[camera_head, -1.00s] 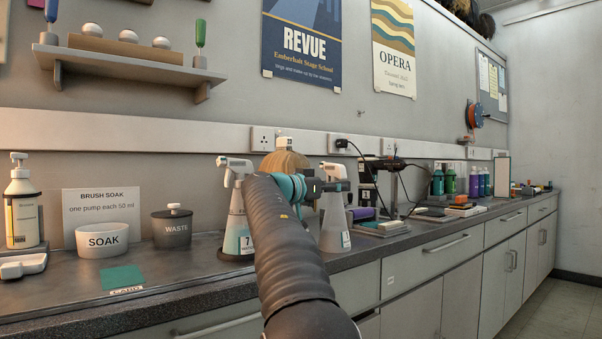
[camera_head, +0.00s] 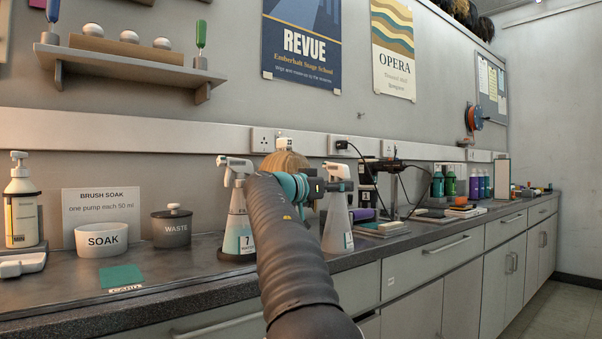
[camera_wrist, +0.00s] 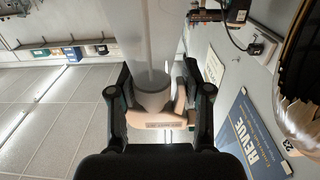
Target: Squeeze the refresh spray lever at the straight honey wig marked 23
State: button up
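The right spray bottle (camera_head: 337,228), translucent with a white head (camera_head: 337,170), stands upright on the counter. My gripper (camera_head: 335,186) is at its neck, just below the head. In the wrist view, which looks upside down, my gripper's (camera_wrist: 160,108) two dark fingers stand apart on either side of the pale spray head (camera_wrist: 155,120). Whether either finger touches the lever is unclear. The honey wig (camera_head: 285,160) is behind my arm, largely hidden. It also shows at the wrist view's right edge (camera_wrist: 300,85), with a tag reading 23 (camera_wrist: 288,145).
Another spray bottle (camera_head: 238,215) marked 7 stands left of my arm. A waste pot (camera_head: 172,228), soak bowl (camera_head: 101,240) and pump bottle (camera_head: 21,205) stand farther left. Stacked items (camera_head: 381,229) lie right of the spray bottle.

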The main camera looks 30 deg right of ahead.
jog(key=shift+w, duration=0.45)
dwell(0.6)
dwell(0.4)
jog(key=o, duration=0.5)
jog(key=shift+s, duration=0.1)
jog(key=shift+a, duration=0.15)
jog(key=shift+a+b, duration=0.35)
jog(key=shift+a, duration=0.7)
jog(key=shift+s+a, duration=0.2)
jog(key=shift+a, duration=2.15)
